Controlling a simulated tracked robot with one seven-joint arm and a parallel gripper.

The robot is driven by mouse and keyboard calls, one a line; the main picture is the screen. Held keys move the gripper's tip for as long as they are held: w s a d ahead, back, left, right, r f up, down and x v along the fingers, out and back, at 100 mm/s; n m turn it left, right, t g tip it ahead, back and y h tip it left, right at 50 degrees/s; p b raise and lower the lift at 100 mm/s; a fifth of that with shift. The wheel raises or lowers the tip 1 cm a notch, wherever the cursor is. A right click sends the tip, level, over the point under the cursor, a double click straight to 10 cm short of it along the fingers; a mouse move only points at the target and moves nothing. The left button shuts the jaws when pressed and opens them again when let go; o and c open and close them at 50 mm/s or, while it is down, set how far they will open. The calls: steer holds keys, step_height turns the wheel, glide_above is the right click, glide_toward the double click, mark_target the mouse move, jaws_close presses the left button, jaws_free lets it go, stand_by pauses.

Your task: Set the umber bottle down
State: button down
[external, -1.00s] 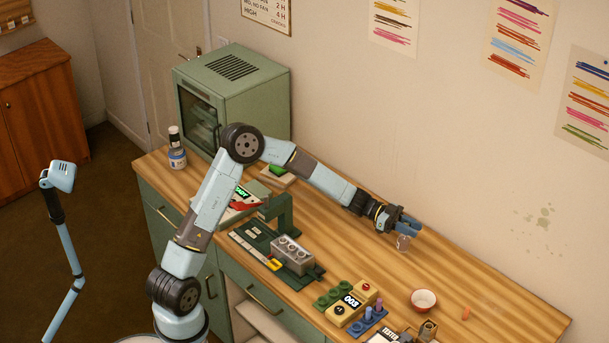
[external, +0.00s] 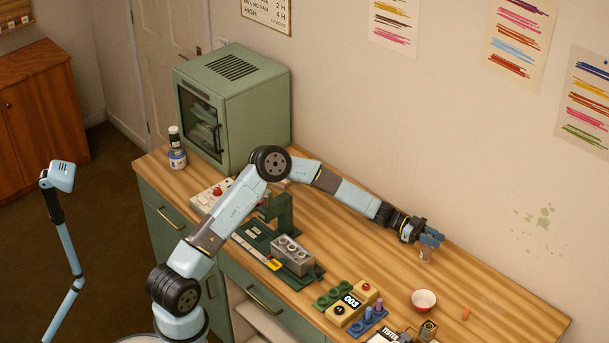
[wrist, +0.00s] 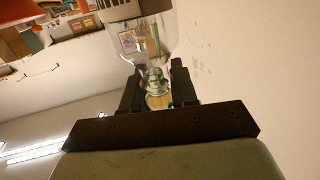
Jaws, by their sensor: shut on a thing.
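My gripper (external: 434,238) is over the right part of the wooden table, toward the wall. In the wrist view the bottle's glass body and threaded neck (wrist: 153,73) show between the two dark fingers (wrist: 157,88). The fingers grip around the neck end. No label naming umber is readable.
A red-rimmed white bowl (external: 423,299) and a small orange piece (external: 466,313) stand nearer the front right. Bare wood (external: 490,290) lies right of the bottle.

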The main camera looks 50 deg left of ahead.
mark_target(427, 249)
steer(key=shift+f, duration=1.35)
steer(key=c, duration=0.9)
jaws_free()
steer(key=shift+f, duration=0.1)
